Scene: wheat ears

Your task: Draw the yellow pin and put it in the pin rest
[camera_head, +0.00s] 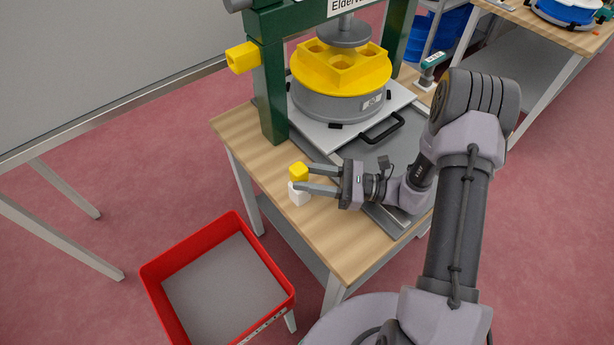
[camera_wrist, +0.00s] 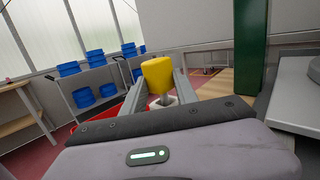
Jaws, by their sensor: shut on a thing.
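The yellow pin (camera_head: 299,171) has a blocky yellow head, and in the wrist view its head (camera_wrist: 158,73) sits on a short grey shank. My gripper (camera_head: 302,179) is shut on the pin, with the yellow head above the fingers. The white pin rest (camera_head: 298,196) stands on the near left corner of the wooden table, directly beneath the pin; part of it shows between the fingers in the wrist view (camera_wrist: 166,100). The fingers hide the lower shank, so I cannot tell whether it is inside the rest or just above it.
A green press frame (camera_head: 271,95) with a yellow block (camera_head: 242,57) on its side stands behind. Beneath it, a grey drum (camera_head: 322,102) with a yellow top rests on a handled tray. A red bin (camera_head: 152,283) is at the lower left. The wooden tabletop (camera_head: 240,130) has free room.

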